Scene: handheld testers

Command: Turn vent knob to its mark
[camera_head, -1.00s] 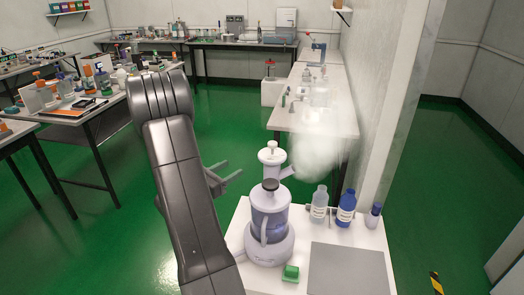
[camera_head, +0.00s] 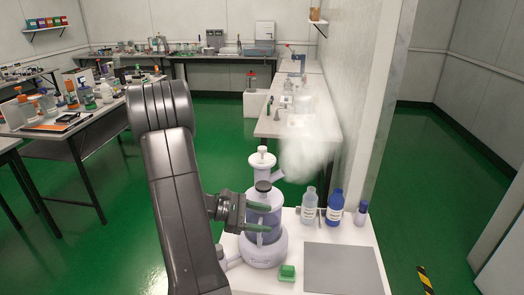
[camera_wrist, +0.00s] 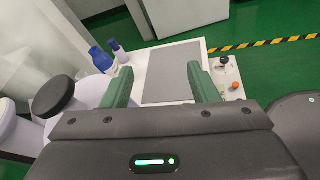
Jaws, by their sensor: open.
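A pale lavender fogger-like device (camera_head: 263,250) stands on the small white table, with a dark round knob (camera_head: 263,186) on top and a white-capped column (camera_head: 262,157) behind it. The dark knob also shows in the wrist view (camera_wrist: 53,97), left of the fingers. I cannot tell for certain which part is the vent knob, and no mark is readable. My gripper (camera_head: 268,217) is open, with its green fingers in front of the device's body, below the dark knob. In the wrist view the open fingers (camera_wrist: 159,70) have nothing between them.
White mist (camera_head: 305,145) drifts behind the device. A clear bottle (camera_head: 309,206), a blue bottle (camera_head: 334,208) and a small dark-capped bottle (camera_head: 361,213) stand right of it. A green block (camera_head: 287,272) sits in front, beside a bare grey mat (camera_head: 343,270).

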